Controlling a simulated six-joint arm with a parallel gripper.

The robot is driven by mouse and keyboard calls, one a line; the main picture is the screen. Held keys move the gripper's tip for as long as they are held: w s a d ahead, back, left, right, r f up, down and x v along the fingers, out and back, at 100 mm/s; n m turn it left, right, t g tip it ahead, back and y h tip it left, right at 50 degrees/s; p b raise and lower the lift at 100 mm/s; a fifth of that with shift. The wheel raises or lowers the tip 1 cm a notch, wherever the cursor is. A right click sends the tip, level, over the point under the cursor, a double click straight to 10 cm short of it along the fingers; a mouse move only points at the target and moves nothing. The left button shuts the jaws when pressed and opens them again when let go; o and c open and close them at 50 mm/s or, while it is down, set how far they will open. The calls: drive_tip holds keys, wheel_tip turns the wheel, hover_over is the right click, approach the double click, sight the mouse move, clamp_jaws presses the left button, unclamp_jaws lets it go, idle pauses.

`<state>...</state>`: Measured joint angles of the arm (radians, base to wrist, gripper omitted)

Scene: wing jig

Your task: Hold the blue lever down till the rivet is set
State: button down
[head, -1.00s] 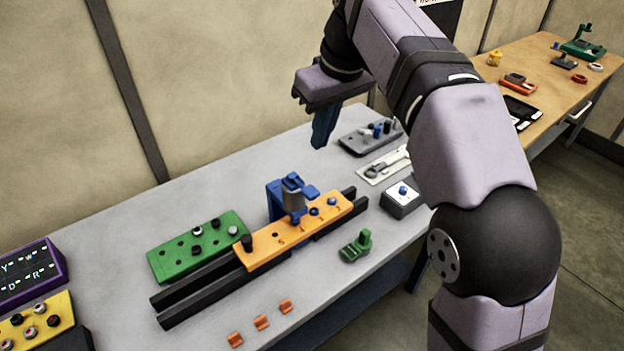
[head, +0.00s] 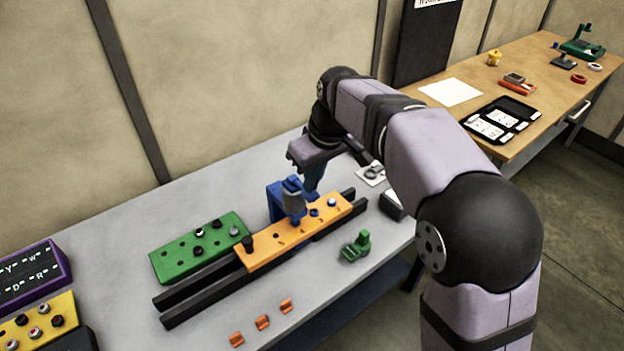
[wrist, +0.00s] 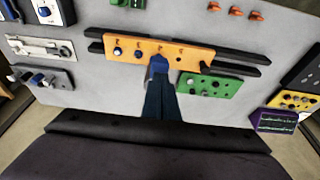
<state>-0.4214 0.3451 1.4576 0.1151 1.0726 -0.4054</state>
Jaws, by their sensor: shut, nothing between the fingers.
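My gripper (head: 313,190) is shut and empty, fingers pointing down at the press's right side, where the blue lever is. The fingers largely cover the lever, so I cannot tell whether they touch it or how far down it is. In the wrist view the shut fingers (wrist: 160,95) reach to the blue press (wrist: 158,64). The rivet under the press head is hidden.
The orange strip lies on dark rails (head: 210,290) with several fasteners in it. A green block (head: 200,248) is left of it, a green clamp-like part (head: 356,246) in front right. Several orange clips (head: 262,322) lie at the front. The bench is clear between them.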

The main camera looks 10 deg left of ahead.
sight(314, 197)
drive_tip(key=shift+f, duration=0.5)
drive_tip(key=shift+f+b, duration=0.15)
drive_tip(key=shift+b, duration=0.2)
drive_tip(key=f+b, duration=0.1)
drive_tip(key=b, duration=0.2)
drive_tip(key=t+y+b, duration=0.1)
drive_tip(key=b, duration=0.3)
drive_tip(key=f+t+y+b, duration=0.1)
drive_tip(key=b, duration=0.2)
drive_tip(key=shift+s+d+f, duration=0.35)
drive_tip(key=shift+s+d, duration=0.05)
drive_tip(key=shift+s+d+f+b, duration=0.15)
drive_tip(key=shift+f+b, duration=0.15)
drive_tip(key=shift+b, duration=0.4)
drive_tip(key=shift+f, duration=0.15)
idle(0.5)
